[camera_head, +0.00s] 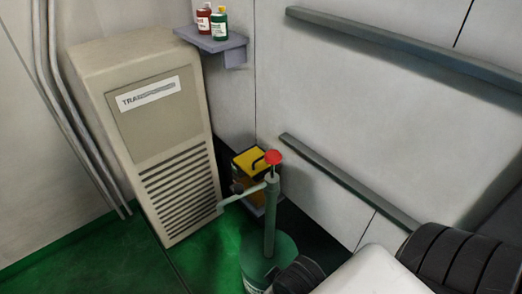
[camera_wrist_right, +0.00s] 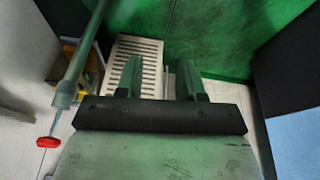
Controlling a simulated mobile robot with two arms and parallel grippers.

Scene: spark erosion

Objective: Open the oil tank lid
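The green oil tank (camera_head: 262,250) stands on the floor at the lower middle of the head view. A grey-green pump column (camera_head: 270,215) with a red knob (camera_head: 273,157) rises from it, and a side spout points left. My arm's dark and white links cover the tank's lower right, and I cannot make out a separate lid. In the right wrist view the pump column (camera_wrist_right: 79,62) and red knob (camera_wrist_right: 48,142) lie left of my right gripper (camera_wrist_right: 159,68). That gripper is open and empty, apart from the pump. My left gripper is not in view.
A beige slatted cabinet (camera_head: 145,110) stands left of the tank. A yellow and black box (camera_head: 248,163) sits behind the pump. A small shelf (camera_head: 213,41) holds red and green bottles. Grey rails (camera_head: 345,180) run along the right wall. Green floor is clear at lower left.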

